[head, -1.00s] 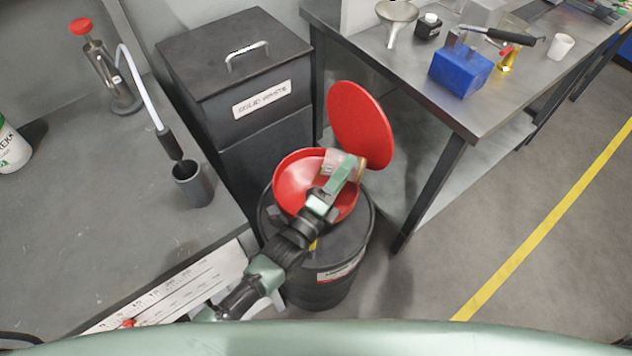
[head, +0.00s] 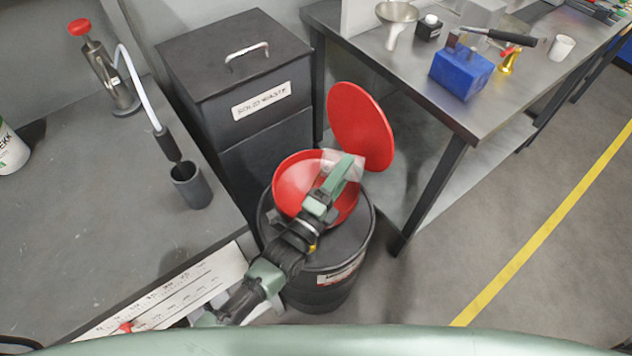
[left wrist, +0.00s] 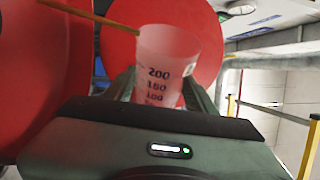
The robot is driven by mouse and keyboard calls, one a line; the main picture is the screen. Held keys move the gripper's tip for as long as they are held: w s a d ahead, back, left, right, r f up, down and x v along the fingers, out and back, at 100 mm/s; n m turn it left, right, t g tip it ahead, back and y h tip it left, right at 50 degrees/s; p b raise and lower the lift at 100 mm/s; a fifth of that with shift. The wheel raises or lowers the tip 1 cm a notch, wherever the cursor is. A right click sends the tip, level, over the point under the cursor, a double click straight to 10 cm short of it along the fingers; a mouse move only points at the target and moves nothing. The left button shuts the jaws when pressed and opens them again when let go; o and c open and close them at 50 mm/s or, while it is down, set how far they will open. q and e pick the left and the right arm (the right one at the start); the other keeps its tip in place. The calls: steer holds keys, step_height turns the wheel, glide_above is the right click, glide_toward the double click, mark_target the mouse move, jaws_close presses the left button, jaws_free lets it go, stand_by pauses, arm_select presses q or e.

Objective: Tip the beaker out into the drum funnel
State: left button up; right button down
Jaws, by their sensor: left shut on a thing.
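The red drum funnel (head: 292,182) sits on top of the black drum (head: 348,236), its round red lid (head: 358,124) standing open behind it. My left gripper (head: 345,170) is shut on the translucent beaker (head: 329,159) and holds it over the funnel's right side. In the left wrist view the beaker (left wrist: 168,62) sits between the fingers, with printed marks up to 200. A thin amber streak runs from its rim to the upper left, across the red funnel (left wrist: 40,95); it looks like pouring liquid. My right gripper is not in view.
A black waste bin (head: 235,60) stands behind the drum. A grey bench (head: 90,215) at left holds a red-topped pump and a dark cup (head: 191,186). A metal table (head: 440,100) at right holds a blue block (head: 461,72) and several tools. Floor at right is clear.

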arm_select(q)
steer(key=shift+a+r+n, duration=0.15)
steer(key=shift+r+n, duration=0.05)
steer(key=shift+n, duration=0.4)
